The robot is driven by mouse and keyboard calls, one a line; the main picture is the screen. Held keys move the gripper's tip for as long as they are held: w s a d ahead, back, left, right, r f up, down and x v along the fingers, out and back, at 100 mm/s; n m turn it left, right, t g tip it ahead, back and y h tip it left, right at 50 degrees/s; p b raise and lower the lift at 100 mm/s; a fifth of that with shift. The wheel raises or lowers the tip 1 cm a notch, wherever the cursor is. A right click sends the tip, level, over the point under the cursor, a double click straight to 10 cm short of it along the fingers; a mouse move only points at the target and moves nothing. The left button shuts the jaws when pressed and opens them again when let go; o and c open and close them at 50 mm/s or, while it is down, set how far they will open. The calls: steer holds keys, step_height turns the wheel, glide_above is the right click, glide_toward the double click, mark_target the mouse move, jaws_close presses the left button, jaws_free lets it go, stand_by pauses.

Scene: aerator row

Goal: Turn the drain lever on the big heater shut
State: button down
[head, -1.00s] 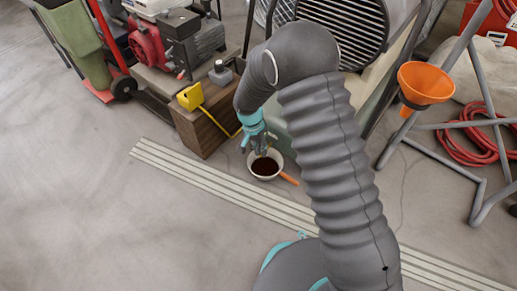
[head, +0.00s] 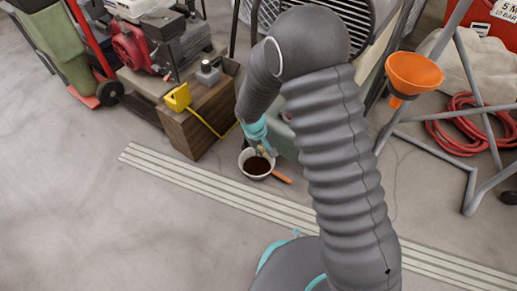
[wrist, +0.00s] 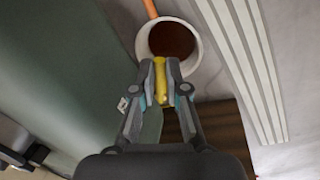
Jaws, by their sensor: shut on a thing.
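My gripper (wrist: 160,85) is shut on a yellow lever (wrist: 160,80) in the wrist view, with one finger on each side. In the head view my gripper (head: 263,148) is small, low beside the pale green heater body (head: 284,137). That body also fills the left of the wrist view (wrist: 60,70). My arm hides much of the heater in the head view. A white pot (wrist: 197,58) with dark liquid and an orange handle stands on the floor just beyond and below the fingertips. How the lever joins the heater is hidden by the gripper.
A wooden block (head: 196,125) with a yellow box (head: 177,97) and cable stands left of my gripper. An orange funnel (head: 414,73) hangs on a grey metal stand at right, near a red hose (head: 470,125). The striped floor strip (head: 200,188) and the floor at front left are clear.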

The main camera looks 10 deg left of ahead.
steer(key=shift+w+d+n+y+p, duration=0.2)
steer(key=shift+w+d+n+p, duration=0.1)
steer(key=shift+n, duration=0.7)
steer(key=shift+w+d+n+y+p, duration=0.2)
steer(key=shift+w+n+p, duration=0.1)
steer(key=shift+n, duration=0.7)
steer(key=c, duration=1.2)
jaws_free()
step_height(320, 180, up, 12)
steer(key=s, duration=0.2)
steer(key=shift+a, duration=0.45)
steer(key=shift+s+f, duration=0.1)
